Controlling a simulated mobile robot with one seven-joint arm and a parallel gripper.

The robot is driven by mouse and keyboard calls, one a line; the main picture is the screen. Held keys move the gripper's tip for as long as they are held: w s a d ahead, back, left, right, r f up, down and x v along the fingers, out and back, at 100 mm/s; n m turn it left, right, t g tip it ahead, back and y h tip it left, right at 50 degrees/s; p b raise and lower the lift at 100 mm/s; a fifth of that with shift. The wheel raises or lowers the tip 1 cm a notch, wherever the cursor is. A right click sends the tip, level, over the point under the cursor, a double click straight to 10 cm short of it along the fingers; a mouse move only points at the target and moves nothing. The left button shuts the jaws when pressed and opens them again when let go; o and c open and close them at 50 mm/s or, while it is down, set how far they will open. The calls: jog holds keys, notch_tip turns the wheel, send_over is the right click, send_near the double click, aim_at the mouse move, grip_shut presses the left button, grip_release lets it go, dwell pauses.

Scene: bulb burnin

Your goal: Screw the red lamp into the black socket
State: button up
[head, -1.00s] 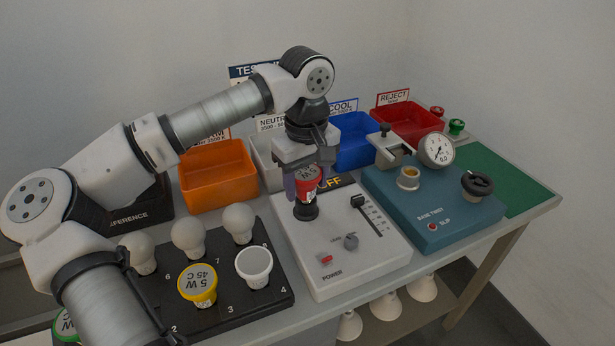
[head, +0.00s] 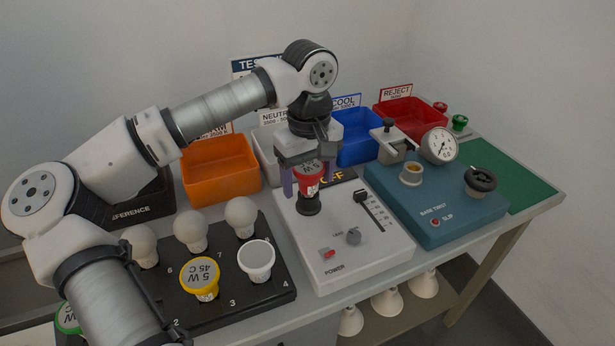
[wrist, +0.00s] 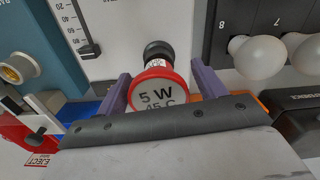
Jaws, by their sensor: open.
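The red lamp (head: 308,178), marked 5 W 45 C, stands upright in the black socket (head: 309,206) on the white power box. In the wrist view the red lamp (wrist: 158,90) shows its printed face, with the black socket (wrist: 157,50) partly visible beyond it. My gripper (head: 303,186) is open around the lamp, one purple finger on each side. In the wrist view small gaps show between the fingers and the lamp. How deep the lamp's base sits in the socket is hidden.
The white box (head: 335,268) carries a slider, a knob and a red power switch. A black rack (head: 235,302) with several lamps is at the left. A blue-green twist tester (head: 435,205) stands at the right. Orange (head: 222,175), blue (head: 355,140) and red bins (head: 410,117) line the back.

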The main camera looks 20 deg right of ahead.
jog(key=n, duration=0.3)
jog(key=n+b, duration=0.1)
jog(key=n, duration=0.2)
jog(key=shift+w+d+f+n+b, duration=0.1)
jog(key=shift+d+n+b, duration=0.1)
jog(key=shift+n+b, duration=0.15)
jog(key=n+b, duration=0.1)
jog(key=n, duration=0.6)
jog(key=shift+d, duration=0.1)
jog(key=n+b, duration=0.1)
jog(key=n, duration=0.3)
jog(key=shift+w+d, duration=0.1)
jog(key=n+b, duration=0.1)
jog(key=n, duration=0.2)
jog(key=shift+d+n, duration=0.1)
jog(key=shift+n, duration=0.25)
